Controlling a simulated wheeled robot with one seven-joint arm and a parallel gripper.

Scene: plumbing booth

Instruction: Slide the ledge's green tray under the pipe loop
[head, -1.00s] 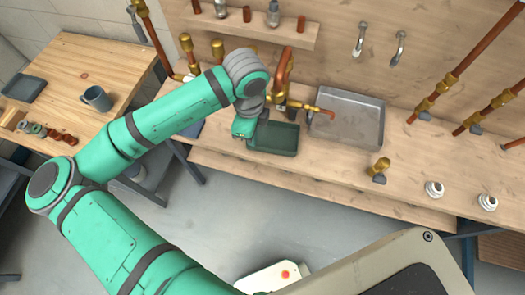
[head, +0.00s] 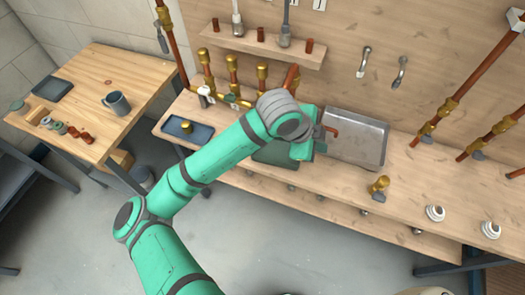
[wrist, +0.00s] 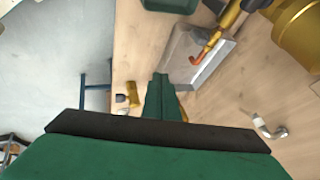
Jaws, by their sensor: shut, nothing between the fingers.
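The green tray (head: 274,153) lies on the wooden ledge, partly hidden by my arm in the head view. Its edge also shows at the top of the wrist view (wrist: 170,4). The copper pipe loop (head: 291,77) rises behind my wrist, mostly hidden; its copper spout end (head: 330,130) points over the metal tray, and this spout shows in the wrist view (wrist: 203,50). My gripper (wrist: 160,78) is shut and empty, its fingers together. In the head view my gripper (head: 302,152) is at the green tray's right side; I cannot tell whether they touch.
A grey metal tray (head: 372,158) lies right of my gripper. A blue tray (head: 203,135) holding a brass fitting (head: 187,127) lies left on the ledge. A brass valve (head: 379,186) and white fittings (head: 436,213) stand at the right. Pipes with brass joints (head: 232,65) stand behind.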

